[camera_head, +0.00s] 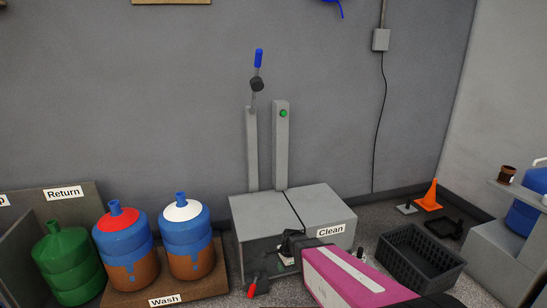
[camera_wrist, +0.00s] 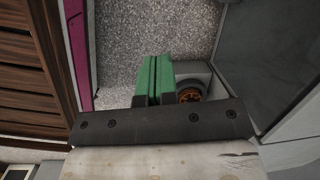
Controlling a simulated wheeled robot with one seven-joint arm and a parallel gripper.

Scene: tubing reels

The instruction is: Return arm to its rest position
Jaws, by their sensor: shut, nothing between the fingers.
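My gripper (camera_wrist: 153,80) shows in the wrist view with its two green fingers pressed together and nothing between them. In the head view my magenta arm (camera_head: 345,277) reaches in from the lower right, and its dark end lies in front of the grey machine labelled Clean (camera_head: 262,208). The fingertips cannot be made out there. In the wrist view a grey cylinder with an orange ring (camera_wrist: 191,94) sits just right of the fingers; I cannot tell whether they touch it.
Blue-and-brown bottles with a red top (camera_head: 125,247) and a white top (camera_head: 186,237) stand on the Wash board (camera_head: 208,291). A green bottle (camera_head: 68,265) stands by Return. A black crate (camera_head: 420,258) and orange cone (camera_head: 430,196) are on the right floor.

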